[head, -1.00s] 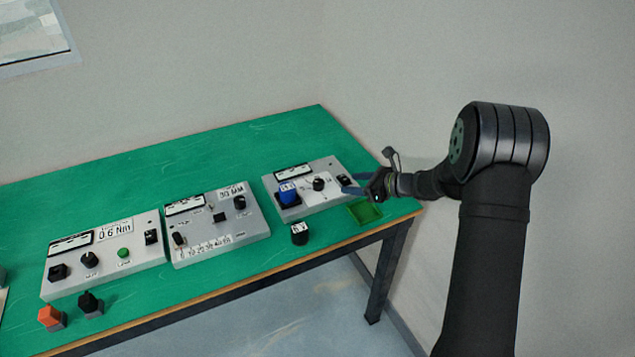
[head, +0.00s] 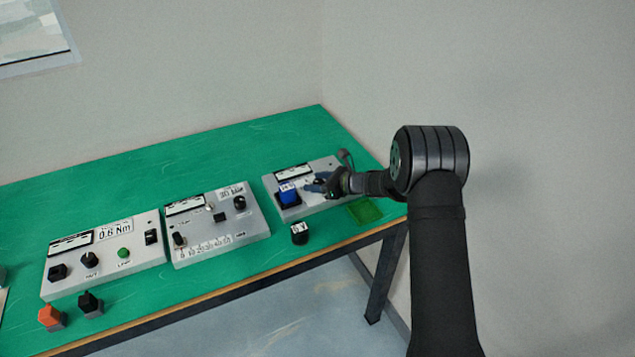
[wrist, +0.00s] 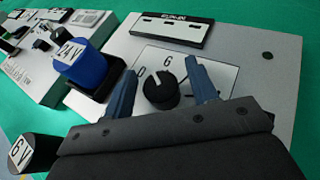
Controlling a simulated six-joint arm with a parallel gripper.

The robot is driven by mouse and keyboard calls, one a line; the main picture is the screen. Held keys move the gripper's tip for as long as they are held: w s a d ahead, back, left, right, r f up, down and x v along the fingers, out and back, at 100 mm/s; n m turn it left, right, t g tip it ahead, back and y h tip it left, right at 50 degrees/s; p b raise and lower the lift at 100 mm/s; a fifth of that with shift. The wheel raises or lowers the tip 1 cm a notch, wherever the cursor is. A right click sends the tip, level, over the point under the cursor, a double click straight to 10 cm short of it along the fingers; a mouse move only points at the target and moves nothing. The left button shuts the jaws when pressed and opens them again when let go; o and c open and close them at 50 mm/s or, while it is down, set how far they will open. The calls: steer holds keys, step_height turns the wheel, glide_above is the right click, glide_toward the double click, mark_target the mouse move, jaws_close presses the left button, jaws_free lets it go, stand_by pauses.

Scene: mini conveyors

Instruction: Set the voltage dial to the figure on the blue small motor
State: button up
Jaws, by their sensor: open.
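The blue small motor (head: 288,194) sits in a black holder on the right-hand grey panel (head: 330,200). In the wrist view the blue motor (wrist: 85,68) has a white label on top that seems to read 24 V. The voltage dial (wrist: 161,92) is a round black knob with a white pointer mark, pointing up and slightly left. A 6 is printed above it; other scale figures are mostly hidden. My gripper (wrist: 163,72) is open, its blue fingers on either side of the knob. In the head view my gripper (head: 313,184) covers the dial.
A black motor marked 6 V (wrist: 33,152) stands in front of the panel. A green tray (head: 365,212) lies to its right, near the table edge. Two more grey panels (head: 262,228) (head: 148,262) stand to the left, with orange (head: 50,315) and black (head: 90,302) parts in front.

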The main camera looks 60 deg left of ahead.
steer(key=c, duration=1)
steer(key=m+t+y, duration=0.1)
steer(key=m+t, duration=0.2)
steer(key=shift+t+y, duration=0.3)
steer(key=shift+t, duration=0.1)
steer(key=shift+m+t+y, duration=0.3)
steer(key=shift+m+t, duration=1.6)
steer(key=shift+w+m+t, duration=0.1)
steer(key=shift+m+t, duration=0.5)
steer(key=shift+t, duration=0.1)
